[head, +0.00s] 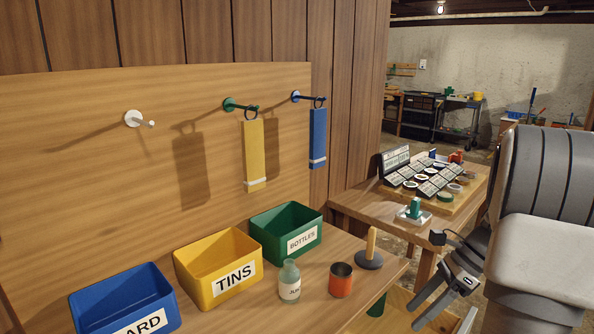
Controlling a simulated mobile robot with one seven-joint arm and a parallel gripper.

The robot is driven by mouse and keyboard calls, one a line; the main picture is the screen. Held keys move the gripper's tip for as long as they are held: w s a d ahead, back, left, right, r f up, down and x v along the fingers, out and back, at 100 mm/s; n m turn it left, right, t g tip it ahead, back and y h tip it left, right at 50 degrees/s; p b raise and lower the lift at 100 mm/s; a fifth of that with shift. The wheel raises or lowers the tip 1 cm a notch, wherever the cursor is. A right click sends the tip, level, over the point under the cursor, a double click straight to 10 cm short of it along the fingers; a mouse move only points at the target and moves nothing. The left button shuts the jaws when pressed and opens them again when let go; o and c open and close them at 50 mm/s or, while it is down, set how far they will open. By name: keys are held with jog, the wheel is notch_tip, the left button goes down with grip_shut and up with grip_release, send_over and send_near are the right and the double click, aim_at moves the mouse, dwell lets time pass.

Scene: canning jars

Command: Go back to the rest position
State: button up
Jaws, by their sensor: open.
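My gripper (441,314) hangs at the lower right of the head view, fingers pointing down and apart, with nothing seen between them. It is in front of the table's right end, to the right of the bench items and apart from them. My pale and grey arm fills the right edge and hides part of the room behind it.
Bins in blue (128,292), yellow (217,262) and green (286,230) stand along the bench. A bottle (289,281), a tin (341,279) and a dark-based wooden peg (370,254) stand in front. Tags in yellow (253,155) and blue (317,140) hang from hooks. A side table (353,205) holds a display.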

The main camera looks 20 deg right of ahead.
jog(key=s+a+r+n+t+h, duration=0.1)
jog(key=a+r+n+h, duration=0.3)
jog(key=a+n, duration=0.5)
jog(key=a+r+n+h, duration=0.2)
jog(key=a+r+n, duration=0.4)
jog(key=a+n, duration=0.35)
jog(key=s+a+r+n+t+h, duration=0.1)
jog(key=s+a+n+t, duration=0.35)
jog(key=s, duration=0.35)
notch_tip(320, 180, up, 14)
jog(key=s+p, duration=0.1)
jog(key=p, duration=1.3)
jog(key=shift+a+n+g, duration=0.25)
jog(key=shift+n+g, duration=0.05)
jog(key=shift+g, duration=0.15)
jog(key=shift+s, duration=0.1)
